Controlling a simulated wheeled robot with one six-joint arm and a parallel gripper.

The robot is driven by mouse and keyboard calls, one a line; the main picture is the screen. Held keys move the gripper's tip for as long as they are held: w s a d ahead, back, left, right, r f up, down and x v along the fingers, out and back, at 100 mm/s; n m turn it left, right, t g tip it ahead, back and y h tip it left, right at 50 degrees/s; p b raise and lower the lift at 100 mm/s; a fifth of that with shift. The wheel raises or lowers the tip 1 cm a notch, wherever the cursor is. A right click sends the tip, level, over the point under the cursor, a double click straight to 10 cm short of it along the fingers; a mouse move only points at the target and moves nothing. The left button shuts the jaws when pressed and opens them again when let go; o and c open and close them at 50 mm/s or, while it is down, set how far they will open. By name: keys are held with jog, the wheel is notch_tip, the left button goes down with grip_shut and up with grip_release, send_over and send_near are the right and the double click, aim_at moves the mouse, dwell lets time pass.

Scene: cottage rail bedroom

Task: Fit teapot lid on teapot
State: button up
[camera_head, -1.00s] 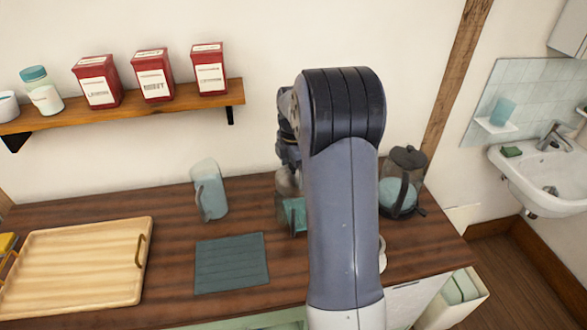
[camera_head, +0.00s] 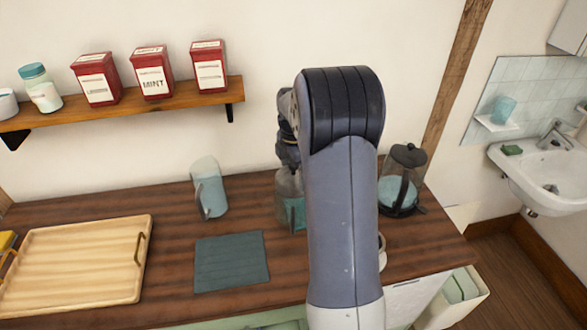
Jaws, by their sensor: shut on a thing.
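My arm fills the middle of the view. Only the dark upper part of my gripper (camera_head: 288,152) shows at the left edge of the arm; the fingertips are hidden. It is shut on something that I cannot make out. Just below it a clear glass vessel with teal in its lower part (camera_head: 291,213) stands on the counter, partly behind my arm. It may be the teapot, but its shape is mostly hidden. I see no separate teapot lid. I cannot tell whether the gripper or what it holds touches the vessel.
On the wooden counter (camera_head: 150,195) stand a glass pitcher (camera_head: 209,190), a teal mat (camera_head: 231,262), a wooden tray (camera_head: 75,265) and a dark-lidded glass press (camera_head: 402,180). A white cup is partly behind my arm. A shelf (camera_head: 120,107) holds red tins above.

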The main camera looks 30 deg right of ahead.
jog(key=shift+f+b, duration=0.5)
jog(key=shift+f, duration=0.4)
jog(key=shift+f, duration=0.25)
dwell(0.4)
jog(key=o, duration=0.9)
jog(key=shift+c, duration=0.2)
jog(key=shift+r, duration=0.1)
notch_tip(320, 180, up, 11)
jog(key=shift+f+b, duration=0.15)
jog(key=shift+b, duration=0.6)
